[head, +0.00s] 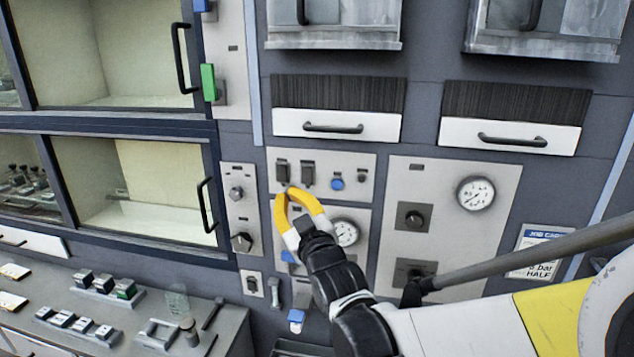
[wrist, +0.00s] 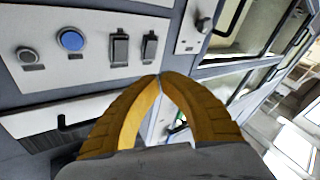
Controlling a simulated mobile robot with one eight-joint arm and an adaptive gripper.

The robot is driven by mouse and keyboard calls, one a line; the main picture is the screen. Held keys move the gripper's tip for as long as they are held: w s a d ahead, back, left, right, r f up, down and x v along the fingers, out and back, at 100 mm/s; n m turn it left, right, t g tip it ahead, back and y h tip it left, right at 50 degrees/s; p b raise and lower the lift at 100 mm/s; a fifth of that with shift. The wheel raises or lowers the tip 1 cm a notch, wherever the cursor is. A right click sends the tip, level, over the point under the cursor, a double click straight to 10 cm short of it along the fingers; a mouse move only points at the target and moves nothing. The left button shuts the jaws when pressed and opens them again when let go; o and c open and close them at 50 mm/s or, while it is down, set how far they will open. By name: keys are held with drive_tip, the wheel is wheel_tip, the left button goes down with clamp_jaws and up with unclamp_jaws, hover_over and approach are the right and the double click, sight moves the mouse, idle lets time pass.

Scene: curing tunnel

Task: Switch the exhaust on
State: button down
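A light grey control panel (head: 320,196) carries two black switches side by side, the left switch (head: 282,172) and the right switch (head: 308,174). In the wrist view the same two switches show in reverse order, one (wrist: 148,47) nearer my fingertips and the other (wrist: 120,47) beside it. Their labels are too small to read, so I cannot tell which one is the exhaust. My gripper (head: 286,191) has yellow fingers just below the left switch. In the wrist view its fingertips (wrist: 160,76) meet, with nothing between them. Contact with the panel is not clear.
A blue button (head: 337,184) and a small dark knob (head: 361,177) sit right of the switches. A gauge (head: 345,232) is below, partly behind my gripper. A knob panel (head: 238,208) and glass-fronted chamber (head: 160,190) are left. A larger gauge (head: 475,194) is right.

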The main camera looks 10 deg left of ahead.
approach(295, 175)
drive_tip(key=shift+a+b+x, duration=0.15)
drive_tip(key=shift+b+x, duration=0.1)
drive_tip(key=shift+x, duration=1.05)
drive_tip(key=shift+a+b+x, duration=0.15)
drive_tip(key=shift+b+x, duration=0.05)
drive_tip(key=shift+x, duration=1.05)
drive_tip(key=shift+r, duration=0.1)
drive_tip(key=shift+w, duration=0.3)
drive_tip(key=shift+w, duration=0.3)
drive_tip(key=shift+s+b, duration=0.15)
drive_tip(key=shift+b, duration=0.15)
drive_tip(key=shift+s, duration=0.65)
drive_tip(key=s, duration=0.5)
drive_tip(key=shift+a+r, duration=0.25)
drive_tip(key=shift+r, duration=0.1)
